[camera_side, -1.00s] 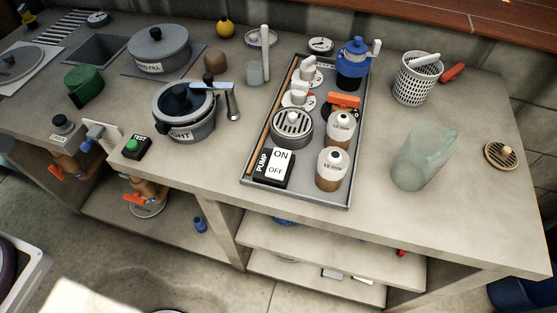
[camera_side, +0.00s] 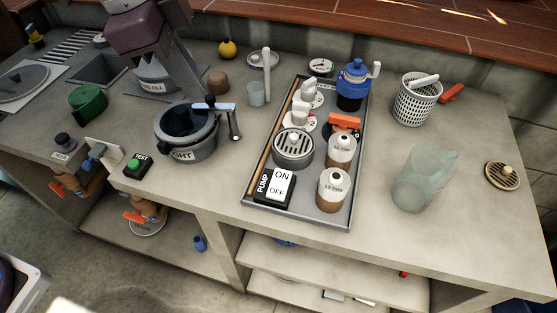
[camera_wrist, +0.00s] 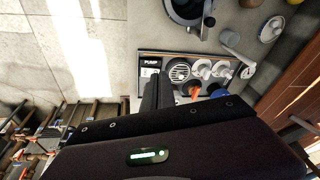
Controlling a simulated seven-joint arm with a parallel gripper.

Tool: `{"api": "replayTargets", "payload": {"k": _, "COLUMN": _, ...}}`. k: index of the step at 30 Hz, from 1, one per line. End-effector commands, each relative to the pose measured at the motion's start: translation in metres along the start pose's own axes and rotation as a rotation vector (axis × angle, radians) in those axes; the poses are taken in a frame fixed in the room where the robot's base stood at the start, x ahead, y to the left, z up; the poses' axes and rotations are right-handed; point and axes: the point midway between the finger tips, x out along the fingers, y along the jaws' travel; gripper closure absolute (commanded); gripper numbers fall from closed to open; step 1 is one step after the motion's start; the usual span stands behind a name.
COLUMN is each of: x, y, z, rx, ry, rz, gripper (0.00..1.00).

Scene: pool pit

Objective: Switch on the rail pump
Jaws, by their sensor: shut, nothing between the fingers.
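The pump switch (camera_side: 274,187) is a black box labelled PUMP with a white rocker marked ON and OFF. It sits at the near left corner of a grey tray (camera_side: 300,218) on the counter. I cannot tell which side of the rocker is down. My gripper (camera_side: 196,95) is shut and empty in the side view, above and behind the grey pot, well to the left of the switch. In the wrist view the dark fingers (camera_wrist: 156,92) reach up toward the tray, and the switch (camera_wrist: 150,72) shows just beyond their tips.
The tray also holds a round grille (camera_side: 293,147), two brown-and-white bottles (camera_side: 333,190), valves and a blue handled device (camera_side: 354,85). The grey pot (camera_side: 190,140) and a TEST button (camera_side: 136,166) are left of it. A translucent jug (camera_side: 424,180) stands right.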

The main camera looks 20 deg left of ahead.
Motion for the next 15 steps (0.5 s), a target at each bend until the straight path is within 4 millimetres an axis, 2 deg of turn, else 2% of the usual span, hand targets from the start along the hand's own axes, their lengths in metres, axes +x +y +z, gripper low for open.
{"api": "replayTargets", "payload": {"k": 1, "x": 0.019, "y": 0.000, "z": -0.019, "rx": 0.074, "ry": 0.011, "rz": 0.043, "gripper": 1.00}}
{"api": "replayTargets", "payload": {"k": 3, "x": 0.040, "y": 0.001, "z": -0.043, "rx": 0.171, "ry": 0.034, "rz": 0.089, "gripper": 1.00}}
{"api": "replayTargets", "payload": {"k": 6, "x": 0.062, "y": 0.005, "z": -0.064, "rx": 0.263, "ry": 0.061, "rz": 0.134, "gripper": 1.00}}
{"api": "replayTargets", "payload": {"k": 9, "x": 0.073, "y": 0.007, "z": -0.074, "rx": 0.307, "ry": 0.075, "rz": 0.156, "gripper": 1.00}}
{"api": "replayTargets", "payload": {"k": 15, "x": 0.075, "y": 0.007, "z": -0.077, "rx": 0.318, "ry": 0.080, "rz": 0.160, "gripper": 1.00}}
